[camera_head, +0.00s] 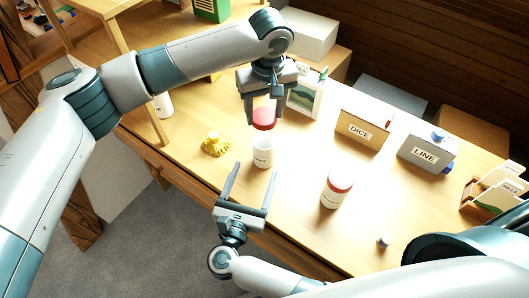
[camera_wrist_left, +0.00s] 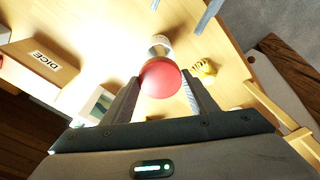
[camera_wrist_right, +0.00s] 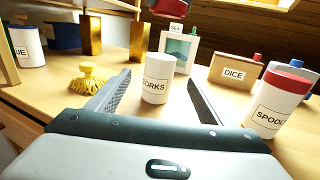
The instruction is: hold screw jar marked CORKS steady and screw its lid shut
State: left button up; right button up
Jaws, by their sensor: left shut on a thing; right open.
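The white jar marked CORKS (camera_wrist_right: 155,82) stands upright and lidless on the table; it also shows in the head view (camera_head: 262,154). My left gripper (camera_head: 262,108) is shut on a red lid (camera_wrist_left: 161,79). The lid hangs above the jar, and the right wrist view shows a clear gap between the lid (camera_wrist_right: 172,7) and the jar top. My right gripper (camera_head: 254,170) is open and low on the near side of the jar. In the right wrist view the jar appears between its spread fingers, seemingly a little beyond the tips.
A second red-lidded jar, marked SPOOLS (camera_wrist_right: 278,103), stands to the right. A yellow tufted object (camera_head: 215,144) lies left of the CORKS jar. The DICE box (camera_head: 362,130) and LINE box (camera_head: 428,150) stand at the back. The table between the two jars is clear.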

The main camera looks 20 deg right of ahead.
aim_at(267, 137)
jog(key=shift+w+d, duration=0.4)
jog(key=shift+w, duration=0.15)
jog(key=x, duration=1)
jog(key=shift+c, duration=0.6)
jog(key=c, duration=1.5)
pick_arm(q)
jog(key=shift+s+f, duration=0.15)
jog(key=shift+f, duration=2.3)
pick_arm(e)
jog(key=shift+o, duration=0.2)
